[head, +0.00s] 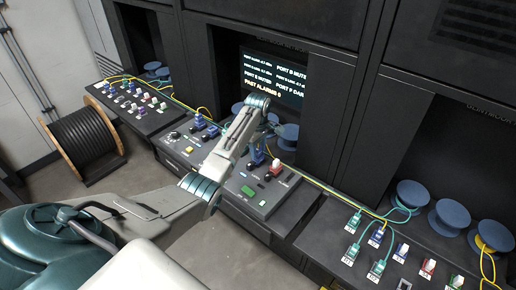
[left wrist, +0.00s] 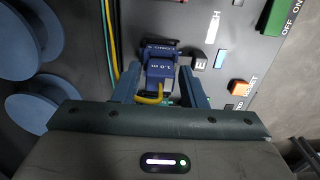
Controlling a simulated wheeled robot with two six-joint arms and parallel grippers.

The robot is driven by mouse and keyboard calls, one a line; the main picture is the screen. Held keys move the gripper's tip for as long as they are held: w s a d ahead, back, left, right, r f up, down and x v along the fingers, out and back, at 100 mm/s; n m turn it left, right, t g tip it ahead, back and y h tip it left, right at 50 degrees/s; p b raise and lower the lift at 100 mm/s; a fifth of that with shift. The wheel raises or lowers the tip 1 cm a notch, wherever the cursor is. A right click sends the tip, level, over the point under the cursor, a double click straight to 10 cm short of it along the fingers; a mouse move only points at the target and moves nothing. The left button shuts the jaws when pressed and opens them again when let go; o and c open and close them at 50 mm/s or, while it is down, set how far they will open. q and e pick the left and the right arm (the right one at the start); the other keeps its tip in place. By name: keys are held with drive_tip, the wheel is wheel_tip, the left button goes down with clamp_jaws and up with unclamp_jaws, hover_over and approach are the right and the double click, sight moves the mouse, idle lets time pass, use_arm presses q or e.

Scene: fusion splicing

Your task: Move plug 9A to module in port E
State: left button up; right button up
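In the left wrist view a blue plug (left wrist: 160,70) with a yellow cable sits at a dark blue module (left wrist: 163,47), beside a key marked E (left wrist: 200,62). The plug's own number cannot be read. My left gripper (left wrist: 161,82) has one finger on each side of this plug; whether they press on it is unclear. In the head view my left gripper (head: 268,124) is over the far side of the console (head: 235,205), and the plug there is hidden. My right gripper is not in view.
A screen (head: 274,78) stands behind. Side panels hold rows of plugs (head: 378,238). Blue spools (head: 413,194) and yellow and green cables line the back. A cable drum (head: 87,143) stands left.

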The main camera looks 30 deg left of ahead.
use_arm(q)
drive_tip(key=shift+o, duration=0.9)
drive_tip(key=shift+r, duration=0.2)
wheel_tip(320, 180, up, 8)
drive_tip(key=b, duration=0.3)
drive_tip(key=shift+f, duration=0.25)
drive_tip(key=shift+r+p, duration=0.5)
drive_tip(key=shift+r, duration=1)
